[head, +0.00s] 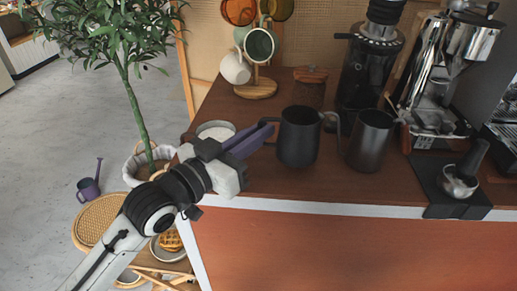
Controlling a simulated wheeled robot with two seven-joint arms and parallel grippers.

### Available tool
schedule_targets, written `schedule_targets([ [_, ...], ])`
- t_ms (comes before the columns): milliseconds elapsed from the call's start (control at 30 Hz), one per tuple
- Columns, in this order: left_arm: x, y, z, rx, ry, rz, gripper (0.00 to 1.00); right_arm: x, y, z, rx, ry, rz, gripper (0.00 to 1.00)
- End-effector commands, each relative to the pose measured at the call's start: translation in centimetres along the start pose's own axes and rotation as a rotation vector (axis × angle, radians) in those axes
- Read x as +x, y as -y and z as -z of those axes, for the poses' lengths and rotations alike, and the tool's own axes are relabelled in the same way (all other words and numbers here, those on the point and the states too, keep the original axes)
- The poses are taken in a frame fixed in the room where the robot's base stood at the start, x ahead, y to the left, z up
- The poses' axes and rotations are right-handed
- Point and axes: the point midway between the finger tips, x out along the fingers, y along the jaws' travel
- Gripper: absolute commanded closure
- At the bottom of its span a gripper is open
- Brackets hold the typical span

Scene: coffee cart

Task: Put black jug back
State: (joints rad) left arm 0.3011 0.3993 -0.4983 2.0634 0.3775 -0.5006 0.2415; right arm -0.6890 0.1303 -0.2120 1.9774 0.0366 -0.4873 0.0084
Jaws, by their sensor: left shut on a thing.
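A black jug (299,139) is upright at the front of the brown cart top, left of a second dark metal jug (371,141). My left gripper (263,136), with purple fingers, comes in from the left and is shut on the left side of the black jug, where its handle seems to be. The fingers partly hide that part. I cannot tell whether the jug's base touches the cart top. A curved handle shows between the two jugs. My right gripper is not in view.
A coffee grinder (371,65) and an espresso machine (437,85) stand behind and to the right. A mug tree (255,89) and a lidded jar (310,88) are behind the jug. A white-rimmed bowl (216,130) is near my left wrist. A tamper mat (455,205) lies at the front right.

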Motion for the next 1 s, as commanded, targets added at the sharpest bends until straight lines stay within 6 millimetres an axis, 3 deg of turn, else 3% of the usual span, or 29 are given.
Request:
schedule_targets([
  [200, -0.1, 0.2, -3.2, -0.002, 0.001, 0.0, 1.0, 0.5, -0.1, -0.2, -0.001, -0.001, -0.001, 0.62],
  [633, -0.1, 0.3, -3.8, -0.001, -0.001, -0.001, 1.0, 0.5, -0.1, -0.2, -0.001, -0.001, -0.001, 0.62],
  [767, -0.1, 0.3, -3.9, -0.001, 0.002, 0.0, 0.75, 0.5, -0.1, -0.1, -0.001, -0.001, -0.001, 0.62],
  [1000, -0.1, 0.3, -3.9, -0.001, 0.002, 0.0, 0.74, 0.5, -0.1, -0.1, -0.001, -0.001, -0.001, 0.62],
])
